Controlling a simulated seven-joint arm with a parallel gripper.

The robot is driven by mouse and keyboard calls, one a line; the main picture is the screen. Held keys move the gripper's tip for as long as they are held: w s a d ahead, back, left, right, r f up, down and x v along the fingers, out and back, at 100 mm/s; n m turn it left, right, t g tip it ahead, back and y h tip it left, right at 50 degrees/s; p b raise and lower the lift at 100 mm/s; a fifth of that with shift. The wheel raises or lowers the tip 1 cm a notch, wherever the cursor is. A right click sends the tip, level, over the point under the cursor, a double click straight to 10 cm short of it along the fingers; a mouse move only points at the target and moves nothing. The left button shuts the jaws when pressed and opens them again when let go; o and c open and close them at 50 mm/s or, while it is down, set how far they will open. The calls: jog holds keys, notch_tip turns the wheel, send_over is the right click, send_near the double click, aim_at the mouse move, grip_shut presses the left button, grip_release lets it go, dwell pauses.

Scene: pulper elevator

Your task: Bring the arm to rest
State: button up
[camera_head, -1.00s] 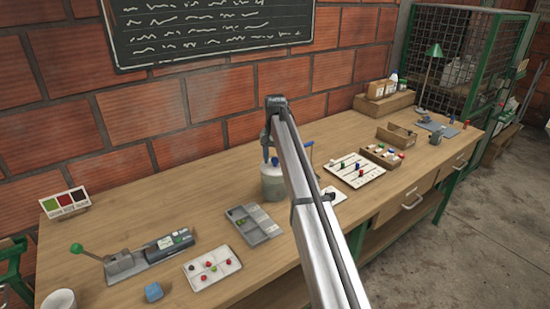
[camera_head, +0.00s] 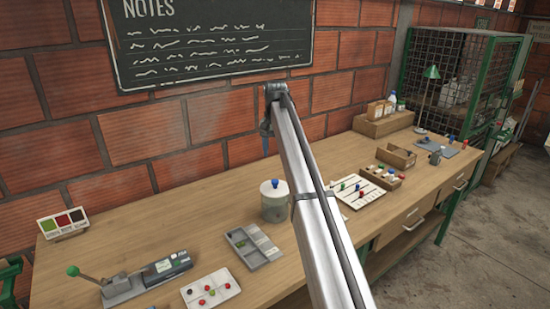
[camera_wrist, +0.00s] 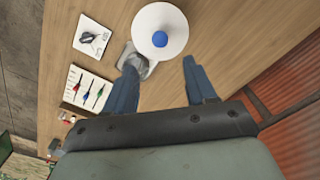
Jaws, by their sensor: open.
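My gripper (camera_head: 266,145) hangs at the far end of my arm, above the workbench and in front of the brick wall. Its blue fingers (camera_wrist: 162,80) are spread apart in the wrist view with nothing between them. The canister (camera_head: 274,204), pale with a white lid and blue knob, stands upright on the bench below the gripper. In the wrist view its round lid (camera_wrist: 147,28) lies ahead of the fingertips, apart from them. My arm hides part of the bench to the right of the canister.
The workbench (camera_head: 130,228) carries a divided grey tray (camera_head: 252,247), a white tray with beads (camera_head: 210,288), a green-handled device (camera_head: 145,282), a pegged board (camera_head: 360,191) and an open wooden box (camera_head: 396,156). The chalkboard (camera_head: 210,40) hangs behind. Air above the bench looks clear.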

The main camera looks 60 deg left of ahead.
jog(key=shift+r, duration=0.1)
dwell(0.5)
